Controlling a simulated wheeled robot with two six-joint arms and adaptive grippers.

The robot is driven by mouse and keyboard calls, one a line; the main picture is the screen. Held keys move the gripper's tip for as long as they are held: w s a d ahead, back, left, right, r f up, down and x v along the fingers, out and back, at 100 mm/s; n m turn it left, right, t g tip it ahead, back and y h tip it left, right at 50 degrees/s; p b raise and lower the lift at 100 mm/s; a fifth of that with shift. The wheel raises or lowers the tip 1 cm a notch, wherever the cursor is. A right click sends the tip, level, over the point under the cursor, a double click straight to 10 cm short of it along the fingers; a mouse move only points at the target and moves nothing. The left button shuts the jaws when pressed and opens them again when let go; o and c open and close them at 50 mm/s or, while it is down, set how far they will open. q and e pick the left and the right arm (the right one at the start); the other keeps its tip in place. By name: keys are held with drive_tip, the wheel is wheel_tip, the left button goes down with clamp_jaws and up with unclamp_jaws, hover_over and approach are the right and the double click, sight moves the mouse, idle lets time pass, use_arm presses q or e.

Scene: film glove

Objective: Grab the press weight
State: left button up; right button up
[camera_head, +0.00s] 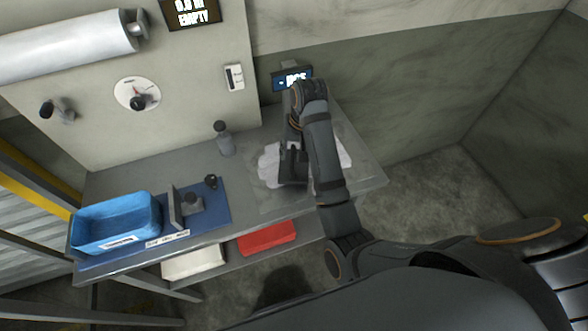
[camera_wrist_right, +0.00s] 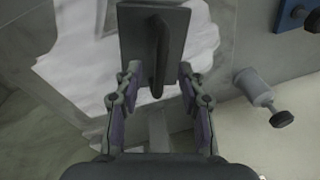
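The press weight (camera_wrist_right: 132,40) is a dark rectangular plate with a raised bar handle, at the top middle of the right wrist view. In the head view a dark block (camera_head: 293,174), which looks like it, lies over a white film glove (camera_head: 268,165) on the bench. My right gripper (camera_wrist_right: 160,72) is open, its two fingers on either side of the near end of the handle, with visible gaps. In the head view my right gripper (camera_head: 291,150) points down over the glove, and its fingers are partly hidden. My left gripper is not in view.
A blue bin (camera_head: 115,222) and a blue mat (camera_head: 215,212) with dark fixtures fill the bench's left side. A red tray (camera_head: 267,238) sits on the shelf below.

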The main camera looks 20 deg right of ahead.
sight(292, 155)
drive_tip(key=f, duration=0.3)
drive_tip(key=shift+w+a, duration=0.2)
drive_tip(key=shift+w, duration=0.2)
drive_tip(key=shift+s+r, duration=0.1)
drive_tip(key=shift+s, duration=0.05)
drive_tip(key=c, duration=0.4)
clamp_jaws()
